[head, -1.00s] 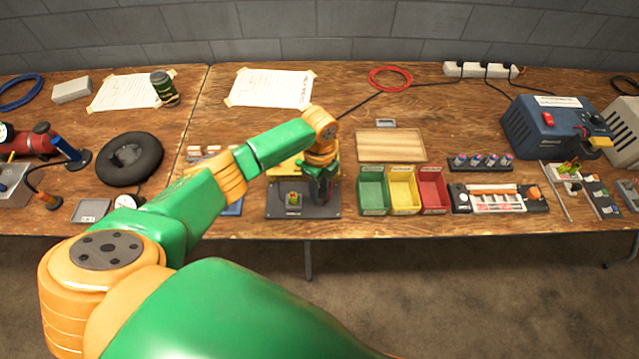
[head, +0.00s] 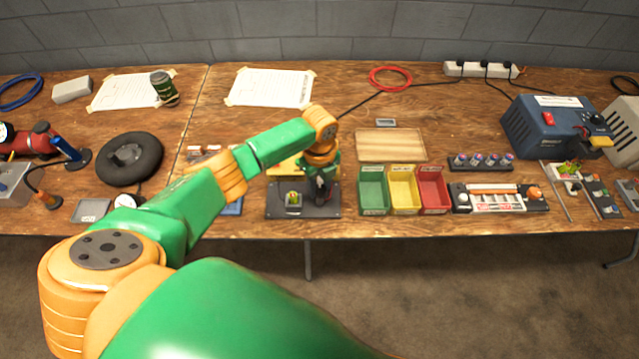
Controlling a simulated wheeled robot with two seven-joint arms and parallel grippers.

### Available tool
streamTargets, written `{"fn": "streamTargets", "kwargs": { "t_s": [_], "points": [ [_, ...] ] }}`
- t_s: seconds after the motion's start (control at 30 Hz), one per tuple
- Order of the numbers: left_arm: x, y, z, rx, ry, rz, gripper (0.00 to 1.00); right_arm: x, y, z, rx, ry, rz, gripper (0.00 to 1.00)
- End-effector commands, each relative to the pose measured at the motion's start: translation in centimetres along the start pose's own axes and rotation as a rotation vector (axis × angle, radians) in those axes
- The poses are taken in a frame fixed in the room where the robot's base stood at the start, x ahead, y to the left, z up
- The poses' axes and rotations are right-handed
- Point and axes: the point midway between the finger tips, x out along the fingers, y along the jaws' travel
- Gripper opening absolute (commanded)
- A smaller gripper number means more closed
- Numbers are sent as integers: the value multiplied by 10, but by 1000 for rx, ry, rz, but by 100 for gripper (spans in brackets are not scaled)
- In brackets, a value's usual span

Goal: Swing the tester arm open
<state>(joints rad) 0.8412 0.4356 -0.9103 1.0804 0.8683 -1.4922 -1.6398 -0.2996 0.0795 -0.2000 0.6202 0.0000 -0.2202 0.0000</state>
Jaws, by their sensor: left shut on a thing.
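The tester is a dark flat plate (head: 275,211) near the table's front edge. A small grey block with a yellow-green piece (head: 294,201) stands on its left half. My left gripper (head: 320,196) is low over the plate's right half, to the right of that block. It is shut on the tester arm, which is mostly hidden by the dark fingers and my wrist, so its exact angle cannot be told. My right gripper is not in view.
Right of the plate stand a green bin (head: 374,208), a yellow bin (head: 405,208) and a red bin (head: 434,208). A wooden board (head: 390,145) lies behind them. Yellow and blue items lie behind and left of the plate, partly hidden by my arm.

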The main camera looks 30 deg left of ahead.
Motion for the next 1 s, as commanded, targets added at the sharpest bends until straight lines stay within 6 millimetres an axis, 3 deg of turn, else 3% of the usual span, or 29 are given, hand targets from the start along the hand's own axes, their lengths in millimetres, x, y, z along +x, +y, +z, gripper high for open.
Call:
{"fn": "streamTargets", "kwargs": {
  "t_s": [0.17, 0.2, 0.27, 0.3, 0.6, 0.83, 1.0],
  "points": [
    [2, 1, -2, 3, 4, 5, 0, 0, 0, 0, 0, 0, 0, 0],
    [2, 1, -2, 3, 4, 5, 52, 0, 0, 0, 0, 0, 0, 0],
    [2, 1, -2, 2, 3, 4, 68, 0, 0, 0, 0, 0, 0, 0],
    [2, 1, -1, 2, 3, 4, 72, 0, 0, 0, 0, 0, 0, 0],
    [-3, 0, 0, 1, 1, 1, 72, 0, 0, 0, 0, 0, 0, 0],
    [-49, -1, -1, 4, -1, -2, 72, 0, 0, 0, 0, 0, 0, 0],
    [-69, 0, -1, 2, 1, 2, 72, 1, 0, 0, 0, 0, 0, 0]
  ]
}}
